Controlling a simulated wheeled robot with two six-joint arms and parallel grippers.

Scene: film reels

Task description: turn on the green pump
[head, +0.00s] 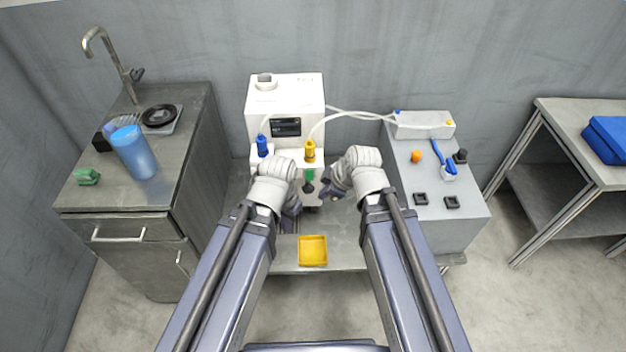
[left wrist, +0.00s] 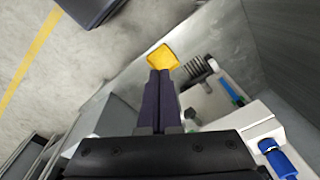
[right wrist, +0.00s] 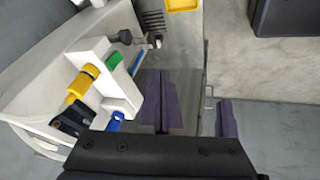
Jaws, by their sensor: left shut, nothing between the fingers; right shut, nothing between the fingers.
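The green part (head: 310,174) sits on the front of the white machine (head: 259,92), below a yellow fitting (head: 310,152). A dark knob (head: 309,187) shows just under it. In the right wrist view the green part (right wrist: 114,60) is on the white block, left of my right fingers, with a dark grey knob (right wrist: 128,40) near it. My right gripper (head: 336,189) is shut and empty, just right of the knob, apparently apart from it. My left gripper (head: 292,210) is shut and empty, lower and left of the knob. Whether the pump is on cannot be told.
A yellow tray (head: 312,264) lies at the table's front edge. A blue fitting (head: 262,145) is on the machine's left. A blue cup (head: 135,153) stands on the left counter.

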